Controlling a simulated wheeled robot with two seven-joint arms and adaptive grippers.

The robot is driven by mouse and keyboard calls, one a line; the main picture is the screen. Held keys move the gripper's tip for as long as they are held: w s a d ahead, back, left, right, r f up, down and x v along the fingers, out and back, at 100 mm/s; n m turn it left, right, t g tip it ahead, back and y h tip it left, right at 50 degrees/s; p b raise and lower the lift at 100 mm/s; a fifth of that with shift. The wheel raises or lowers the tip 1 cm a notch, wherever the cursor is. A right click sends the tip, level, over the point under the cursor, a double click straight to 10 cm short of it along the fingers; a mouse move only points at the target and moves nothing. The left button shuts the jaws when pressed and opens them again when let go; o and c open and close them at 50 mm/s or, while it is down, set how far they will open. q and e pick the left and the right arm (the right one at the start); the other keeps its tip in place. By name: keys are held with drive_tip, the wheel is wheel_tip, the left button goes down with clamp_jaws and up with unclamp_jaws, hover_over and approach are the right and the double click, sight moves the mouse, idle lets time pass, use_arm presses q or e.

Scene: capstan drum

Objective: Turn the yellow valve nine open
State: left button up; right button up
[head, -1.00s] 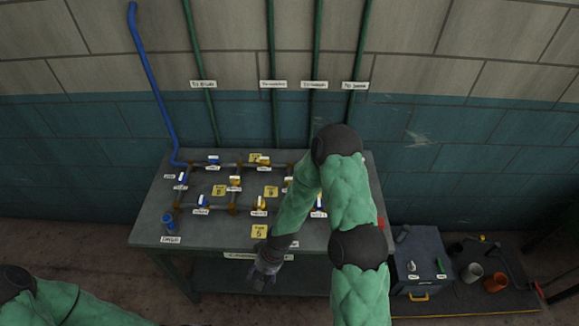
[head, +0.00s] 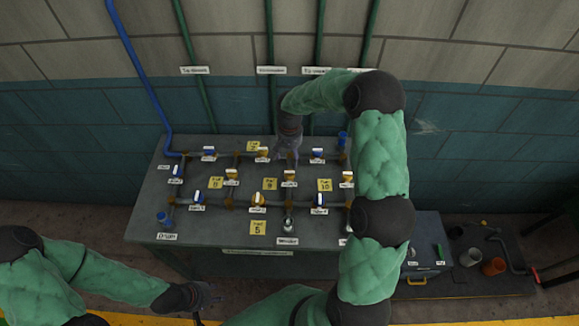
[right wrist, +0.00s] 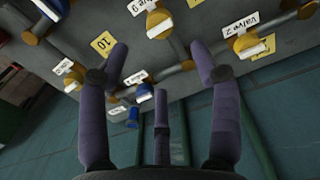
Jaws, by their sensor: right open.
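The bench (head: 150,215) carries pipes with several blue and yellow valves. A yellow valve (head: 289,176) sits left of the card marked 10. Another yellow valve (head: 262,152), at the back row, is labelled Valve 2 in the right wrist view (right wrist: 250,45). My right gripper (head: 288,158) is open and empty above the back pipe, near these two valves; its fingers (right wrist: 160,75) appear apart from both. My left gripper (head: 205,298) is low at left, away from the bench; its fingers are unclear.
Blue valves (head: 318,153) stand among the yellow ones. A yellow card marked 10 (head: 324,185) lies on the bench. A blue pipe (head: 138,75) and green pipes (head: 195,70) run up the wall behind.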

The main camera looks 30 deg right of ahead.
sight(289, 171)
wheel_tip(289, 171, down, 10)
drive_tip(key=shift+a+f, duration=0.1)
idle(0.4)
drive_tip(key=c, duration=1.2)
